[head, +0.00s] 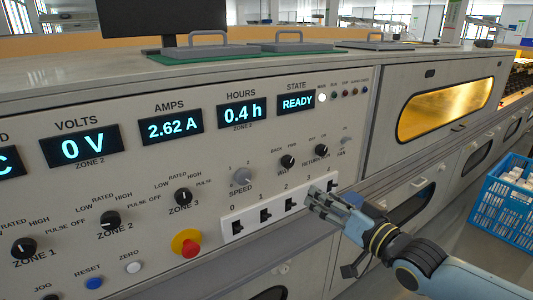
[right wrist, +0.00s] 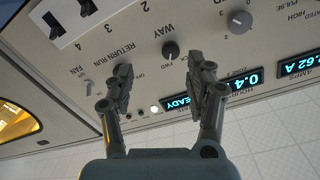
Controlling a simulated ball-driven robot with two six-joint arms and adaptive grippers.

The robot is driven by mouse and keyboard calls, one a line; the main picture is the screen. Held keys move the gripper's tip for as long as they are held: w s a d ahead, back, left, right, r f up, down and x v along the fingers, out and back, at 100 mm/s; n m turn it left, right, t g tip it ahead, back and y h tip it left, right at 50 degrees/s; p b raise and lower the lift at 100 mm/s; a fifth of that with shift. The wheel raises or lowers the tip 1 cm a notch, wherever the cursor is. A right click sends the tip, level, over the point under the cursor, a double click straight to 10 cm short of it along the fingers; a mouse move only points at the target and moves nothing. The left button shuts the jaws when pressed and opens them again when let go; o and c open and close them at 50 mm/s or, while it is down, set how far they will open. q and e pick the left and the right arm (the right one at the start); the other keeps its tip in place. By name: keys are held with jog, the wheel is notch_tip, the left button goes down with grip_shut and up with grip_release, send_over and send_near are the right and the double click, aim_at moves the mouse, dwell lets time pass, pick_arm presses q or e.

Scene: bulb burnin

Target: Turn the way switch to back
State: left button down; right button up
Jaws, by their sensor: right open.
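The way switch (head: 288,161) is a small round black knob on the grey panel, with BACK and FWD printed above it. In the right wrist view the way switch (right wrist: 170,50) shows between and beyond my fingers, its light mark seeming to face FWD. My right gripper (head: 317,197) is in front of the panel, below and right of the knob in the head view. In the right wrist view my right gripper (right wrist: 162,80) has its fingers wide apart with nothing between them, apart from the knob. My left gripper is not in view.
The return run knob (head: 322,150) sits right of the way switch. The speed knob (head: 242,177) is to its left. A white strip of rocker switches (head: 250,218) lies below, close to my gripper. A red stop button (head: 187,243) and blue crate (head: 502,205) stand farther off.

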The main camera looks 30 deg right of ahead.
aim_at(290, 162)
jog(key=shift+n+y, duration=0.3)
jog(key=shift+n, duration=0.1)
jog(key=w+r+b, duration=0.1)
jog(key=w+b, duration=0.2)
jog(key=b, duration=0.1)
jog(key=w+r+b, duration=0.1)
jog(key=w+b, duration=0.3)
jog(key=w+a+r+b, duration=0.1)
jog(key=w+b, duration=0.2)
jog(key=b, duration=0.1)
jog(key=shift+w, duration=0.4)
jog(key=shift+w+r, duration=0.15)
jog(key=shift+w, duration=0.35)
